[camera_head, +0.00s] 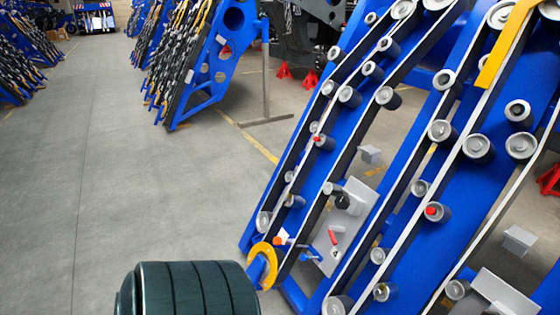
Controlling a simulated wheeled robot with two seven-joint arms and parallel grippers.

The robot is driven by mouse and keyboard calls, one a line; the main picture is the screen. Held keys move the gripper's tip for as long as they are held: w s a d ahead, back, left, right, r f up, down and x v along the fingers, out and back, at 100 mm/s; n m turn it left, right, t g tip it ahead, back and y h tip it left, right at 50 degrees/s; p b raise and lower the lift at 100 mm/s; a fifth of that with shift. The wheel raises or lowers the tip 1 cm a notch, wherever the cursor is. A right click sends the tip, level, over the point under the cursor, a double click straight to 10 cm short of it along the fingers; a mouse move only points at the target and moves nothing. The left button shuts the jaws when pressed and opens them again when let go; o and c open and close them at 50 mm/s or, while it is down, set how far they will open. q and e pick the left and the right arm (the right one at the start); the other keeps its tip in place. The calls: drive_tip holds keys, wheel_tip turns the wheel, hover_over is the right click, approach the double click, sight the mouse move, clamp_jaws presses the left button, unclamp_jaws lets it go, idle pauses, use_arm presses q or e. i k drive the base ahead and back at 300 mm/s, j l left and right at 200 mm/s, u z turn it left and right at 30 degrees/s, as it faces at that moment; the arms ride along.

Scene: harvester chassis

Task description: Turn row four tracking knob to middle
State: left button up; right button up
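A blue harvester chassis (350,118) with slanted rails and several grey rollers fills the right side of the head view. Small knob-like parts show on it: a black one (343,201), a red handle (332,237) and an orange one (281,237) near the lower end. Two rollers carry red centres, one at the upper left (322,141) and one lower right (434,211). I cannot tell which part is the row four tracking knob or how it is set. Neither of my grippers is in view.
A yellow ring (265,262) sits at the chassis's lower left. A dark ribbed cylinder (190,290) stands at the bottom edge. Another blue frame (212,70) and a metal stand (266,95) are behind. Grey floor (120,170) is clear at left.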

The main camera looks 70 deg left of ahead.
sight(278, 240)
drive_tip(key=u, duration=2.05)
drive_tip(key=i+j+z, duration=0.1)
drive_tip(key=z, duration=0.25)
drive_tip(key=i+j+z, duration=0.1)
drive_tip(key=z, duration=0.25)
drive_tip(key=i+j+z, duration=0.15)
drive_tip(key=j, duration=0.25)
drive_tip(key=i+j+z, duration=0.15)
drive_tip(key=j, duration=0.25)
drive_tip(key=i+j+z, duration=0.15)
drive_tip(key=j, duration=0.25)
drive_tip(key=i+j, duration=0.1)
drive_tip(key=j, duration=0.35)
drive_tip(key=i+j, duration=0.1)
drive_tip(key=j, duration=0.4)
drive_tip(key=i+z, duration=0.05)
